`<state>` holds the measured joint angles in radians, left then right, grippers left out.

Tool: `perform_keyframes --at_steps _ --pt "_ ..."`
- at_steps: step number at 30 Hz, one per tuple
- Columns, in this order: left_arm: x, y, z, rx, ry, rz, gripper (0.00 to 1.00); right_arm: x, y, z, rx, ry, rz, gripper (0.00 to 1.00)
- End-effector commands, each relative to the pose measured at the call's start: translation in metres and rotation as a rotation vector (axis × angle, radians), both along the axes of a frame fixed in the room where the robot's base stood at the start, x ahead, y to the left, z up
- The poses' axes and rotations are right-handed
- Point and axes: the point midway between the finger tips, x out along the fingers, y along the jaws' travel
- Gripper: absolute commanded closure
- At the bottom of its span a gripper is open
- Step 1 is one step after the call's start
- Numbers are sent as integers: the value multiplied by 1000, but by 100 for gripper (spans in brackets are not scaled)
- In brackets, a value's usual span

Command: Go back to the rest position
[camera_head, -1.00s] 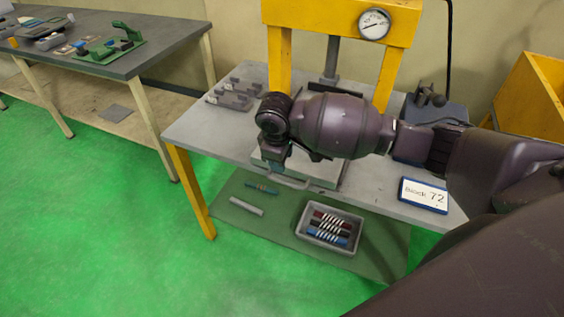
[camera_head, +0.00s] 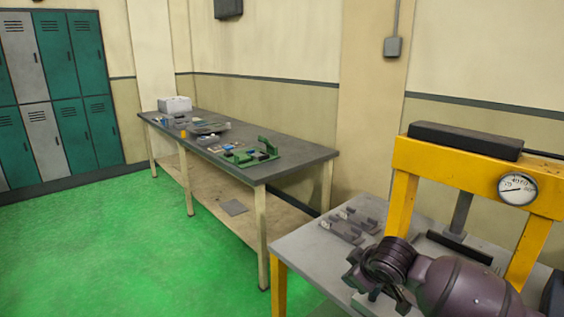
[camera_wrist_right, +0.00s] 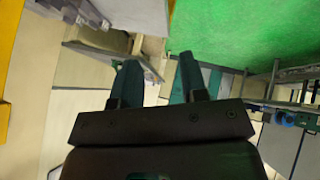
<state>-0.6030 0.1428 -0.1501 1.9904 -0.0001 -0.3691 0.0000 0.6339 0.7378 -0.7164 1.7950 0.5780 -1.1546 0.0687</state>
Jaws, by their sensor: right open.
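My right arm comes in at the lower right of the head view, with its dark purple wrist (camera_head: 390,265) over the grey press table (camera_head: 300,250). The right gripper's fingers can hardly be made out there. In the right wrist view my right gripper (camera_wrist_right: 157,72) has its two dark fingers well apart, with nothing between them. My left gripper is in neither view.
A yellow press frame (camera_head: 405,185) with a round gauge (camera_head: 517,189) stands on the near table. Small grey fixtures (camera_head: 350,225) sit at its left. A long workbench (camera_head: 290,160) bears a green fixture (camera_head: 255,153). Lockers (camera_head: 85,85) stand far left. Green floor (camera_head: 130,260) is clear.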

Motion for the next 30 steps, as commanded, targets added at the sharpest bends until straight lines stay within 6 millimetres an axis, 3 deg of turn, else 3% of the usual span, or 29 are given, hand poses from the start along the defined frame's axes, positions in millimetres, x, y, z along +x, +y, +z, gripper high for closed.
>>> perform_keyframes --at_steps 6,11,17,23,30 --pt "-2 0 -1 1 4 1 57 -7 32 7 215 -259 56 60" --pt "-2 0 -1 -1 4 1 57 -26 32 -1 338 -399 32 60" --pt "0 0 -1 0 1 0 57 -61 12 -24 429 -507 -57 60" --pt "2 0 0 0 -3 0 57 -106 -21 -59 459 -547 -187 60" --pt "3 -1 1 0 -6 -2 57 -180 -65 -119 438 -483 -386 60"
